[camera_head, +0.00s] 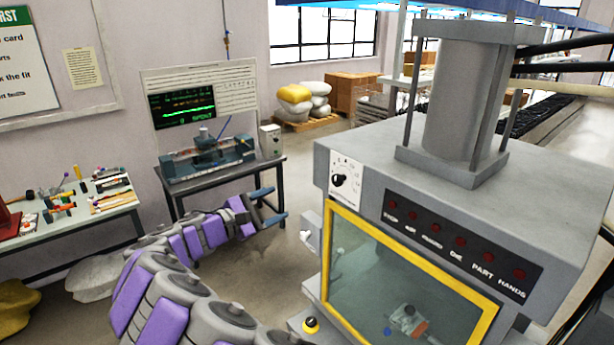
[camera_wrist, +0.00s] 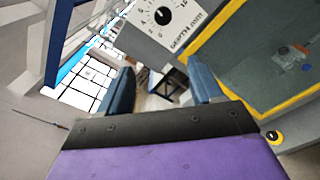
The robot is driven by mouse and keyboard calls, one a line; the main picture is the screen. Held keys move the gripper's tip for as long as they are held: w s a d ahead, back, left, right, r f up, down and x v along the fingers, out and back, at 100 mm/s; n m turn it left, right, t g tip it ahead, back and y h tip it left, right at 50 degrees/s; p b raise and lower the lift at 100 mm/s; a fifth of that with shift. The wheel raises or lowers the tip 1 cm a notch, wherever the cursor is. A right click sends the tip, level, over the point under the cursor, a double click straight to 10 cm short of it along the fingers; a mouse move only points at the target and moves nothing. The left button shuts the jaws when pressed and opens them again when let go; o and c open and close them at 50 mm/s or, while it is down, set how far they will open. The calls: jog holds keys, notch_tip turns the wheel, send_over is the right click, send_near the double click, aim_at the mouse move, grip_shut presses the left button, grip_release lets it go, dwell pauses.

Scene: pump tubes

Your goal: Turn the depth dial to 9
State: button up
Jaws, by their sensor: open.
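The depth dial (camera_head: 339,180) is a small black round knob on a white scale plate. The plate is on the front of the grey press, above the yellow-framed window. In the wrist view the dial (camera_wrist: 163,16) is near the top edge, with "DEPTH mm" printed beside it. The number it points at is too small to read surely. My gripper (camera_head: 275,204) is open and empty, to the left of the press and slightly lower than the dial in the head view. In the wrist view my gripper (camera_wrist: 162,68) has its two blue fingers spread apart, not touching the dial.
The yellow-framed window (camera_head: 410,275) is below the dial. A labelled row of red lamps (camera_head: 460,241) is to the dial's right. A yellow-and-black button (camera_head: 311,324) is low by the press. A bench with a test fixture (camera_head: 208,158) stands behind my gripper.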

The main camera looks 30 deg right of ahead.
aim_at(334, 183)
jog(key=shift+g, duration=0.3)
jog(key=d+p, duration=0.2)
jog(key=d, duration=1.4)
jog(key=shift+s+d+r, duration=0.1)
jog(key=shift+d, duration=0.1)
jog(key=shift+d+r+p, duration=0.1)
jog(key=shift+d+p, duration=0.25)
jog(key=shift+d, duration=0.4)
jog(key=shift+d, duration=0.25)
jog(key=c, duration=1)
jog(key=shift+w, duration=0.2)
jog(key=shift+c, duration=0.2)
